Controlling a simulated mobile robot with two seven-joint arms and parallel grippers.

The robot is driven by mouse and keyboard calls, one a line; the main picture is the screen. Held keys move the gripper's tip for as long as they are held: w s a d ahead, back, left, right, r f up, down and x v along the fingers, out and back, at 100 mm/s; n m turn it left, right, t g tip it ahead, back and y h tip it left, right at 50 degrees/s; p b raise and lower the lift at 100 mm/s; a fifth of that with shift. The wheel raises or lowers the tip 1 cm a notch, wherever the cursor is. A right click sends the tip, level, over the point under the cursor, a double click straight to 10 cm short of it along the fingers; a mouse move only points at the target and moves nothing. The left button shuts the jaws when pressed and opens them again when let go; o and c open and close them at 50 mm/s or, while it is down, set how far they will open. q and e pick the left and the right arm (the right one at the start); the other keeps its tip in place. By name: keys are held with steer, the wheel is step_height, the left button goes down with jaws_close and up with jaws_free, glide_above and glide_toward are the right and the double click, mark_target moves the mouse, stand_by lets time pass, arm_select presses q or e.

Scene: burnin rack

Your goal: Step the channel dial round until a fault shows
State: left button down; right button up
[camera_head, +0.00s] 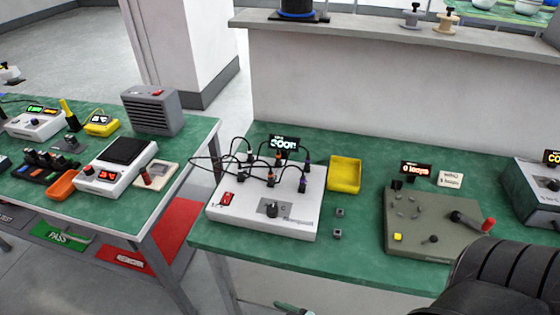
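The white test box (225,217) stands on the green bench in the middle. A dark dial (271,209) sits on its front panel, which may be the channel dial; its pointer setting is too small to read. A small black display (284,143) at the back of the box shows white letters, hard to read, perhaps "COOL". Several black plugs with cables stand in the box's top. A red switch (228,197) is at its front left. Neither of my grippers shows in the head view.
A yellow tray (345,174) and two small grey cubes lie right of the box. A grey-green crank unit (420,235) stands further right. A black ribbed shape (505,270) covers the lower right corner. A second green bench with instruments is at left, across a gap.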

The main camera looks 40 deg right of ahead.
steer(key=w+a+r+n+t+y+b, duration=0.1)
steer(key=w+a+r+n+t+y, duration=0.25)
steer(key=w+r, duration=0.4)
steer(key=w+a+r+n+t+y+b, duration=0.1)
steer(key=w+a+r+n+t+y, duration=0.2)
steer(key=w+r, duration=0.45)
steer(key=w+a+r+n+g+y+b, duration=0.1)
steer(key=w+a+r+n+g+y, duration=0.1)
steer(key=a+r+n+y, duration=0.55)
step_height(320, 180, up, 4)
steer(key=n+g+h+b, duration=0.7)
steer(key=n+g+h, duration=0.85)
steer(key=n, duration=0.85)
glide_above(272, 208)
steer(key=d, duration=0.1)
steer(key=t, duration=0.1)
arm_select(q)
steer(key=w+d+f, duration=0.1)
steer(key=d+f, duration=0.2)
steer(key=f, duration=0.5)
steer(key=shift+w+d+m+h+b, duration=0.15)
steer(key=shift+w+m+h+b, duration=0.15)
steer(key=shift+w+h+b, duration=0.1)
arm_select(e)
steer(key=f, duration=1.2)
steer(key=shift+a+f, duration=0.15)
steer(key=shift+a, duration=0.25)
